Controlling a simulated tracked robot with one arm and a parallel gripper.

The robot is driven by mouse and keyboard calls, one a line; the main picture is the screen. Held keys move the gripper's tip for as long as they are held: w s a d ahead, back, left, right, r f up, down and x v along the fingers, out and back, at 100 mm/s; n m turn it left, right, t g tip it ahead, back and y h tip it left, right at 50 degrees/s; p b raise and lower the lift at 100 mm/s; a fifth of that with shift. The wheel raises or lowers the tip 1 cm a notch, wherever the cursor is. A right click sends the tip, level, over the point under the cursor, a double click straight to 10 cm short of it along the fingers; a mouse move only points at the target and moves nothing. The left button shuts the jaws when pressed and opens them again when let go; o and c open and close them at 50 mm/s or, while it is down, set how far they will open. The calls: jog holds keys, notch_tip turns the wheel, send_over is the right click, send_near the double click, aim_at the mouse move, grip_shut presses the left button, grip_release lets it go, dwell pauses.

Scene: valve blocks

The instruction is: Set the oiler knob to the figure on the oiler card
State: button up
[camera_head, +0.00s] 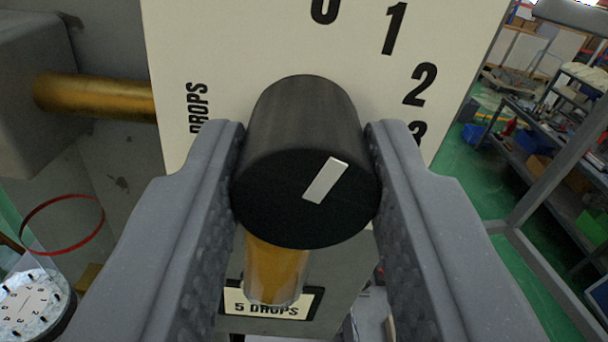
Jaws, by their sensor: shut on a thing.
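The black oiler knob (270,200) stands out from a cream dial plate (270,45). My gripper (308,180) is shut on the knob, one grey finger on each side. The white pointer mark on the knob's face slants up and to the right. The plate shows a partly cut-off 0 at the top, then 1, 2 and a partly hidden 3 down the right side; my fingers and the knob hide the lower scale. The oiler card (266,304) below reads "5 DROPS". An amber oil glass (275,270) hangs between knob and card.
A brass pipe (95,97) runs from a grey block (30,90) at the left into the plate's side. A round gauge (32,305) and a red ring (62,224) are at lower left. Metal shelving (560,140) stands over green floor at the right.

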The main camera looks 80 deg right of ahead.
jog(key=m+p, duration=0.1)
jog(key=m, duration=0.1)
jog(key=shift+w+m+p, duration=0.1)
jog(key=shift+m+p, duration=0.2)
jog(key=m+p, duration=0.2)
jog(key=m, duration=0.2)
jog(key=shift+r+m+p, duration=0.1)
jog(key=shift+m+p, duration=0.2)
jog(key=m+p, duration=0.1)
jog(key=m, duration=0.4)
jog(key=shift+p, duration=0.3)
jog(key=m, duration=0.7)
jog(key=shift+f+m, duration=0.25)
jog(key=shift+m, duration=0.05)
jog(key=m, duration=0.3)
jog(key=shift+d+f+p, duration=0.1)
jog(key=shift+p, duration=0.2)
jog(key=shift+m, duration=1.5)
